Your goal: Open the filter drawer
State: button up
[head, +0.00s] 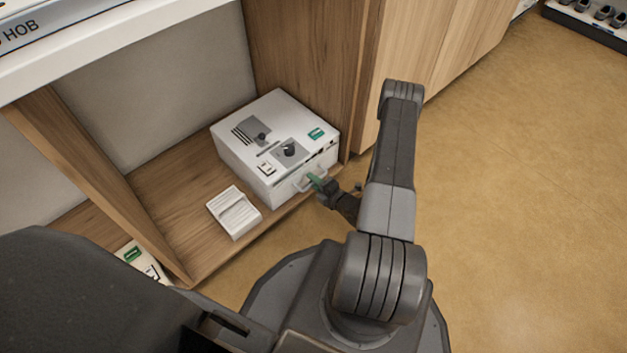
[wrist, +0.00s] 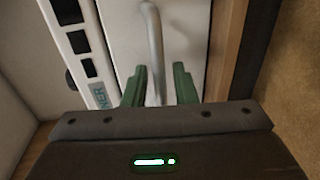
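The white box-shaped machine (head: 271,138) stands on the low wooden shelf, with its front toward my arm. Its pale front drawer panel (wrist: 190,35) carries a grey bar handle (wrist: 152,40), which also shows in the head view (head: 302,186). My gripper (head: 318,182) is at the handle. In the wrist view its two green fingers (wrist: 159,88) stand apart, one on each side of the bar, with gaps visible between them and the bar. The drawer looks closed, though my gripper partly hides the front in the head view.
A small white ridged block (head: 234,212) sits on the shelf left of the machine. A wooden side panel (head: 303,65) rises close behind and right of it. Another white item with a green label (head: 142,259) lies at the lower left. The floor (head: 510,200) to the right is clear.

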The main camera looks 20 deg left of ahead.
grip_shut()
jog(key=f+b+v, duration=0.1)
jog(key=f+v, duration=0.1)
jog(key=v, duration=0.9)
jog(key=d+f+b+v, duration=0.1)
jog(key=f+b+v, duration=0.1)
jog(key=v, duration=0.9)
jog(key=shift+s+f+b, duration=0.3)
jog(key=shift+s+f, duration=0.05)
jog(key=shift+d, duration=0.1)
grip_release()
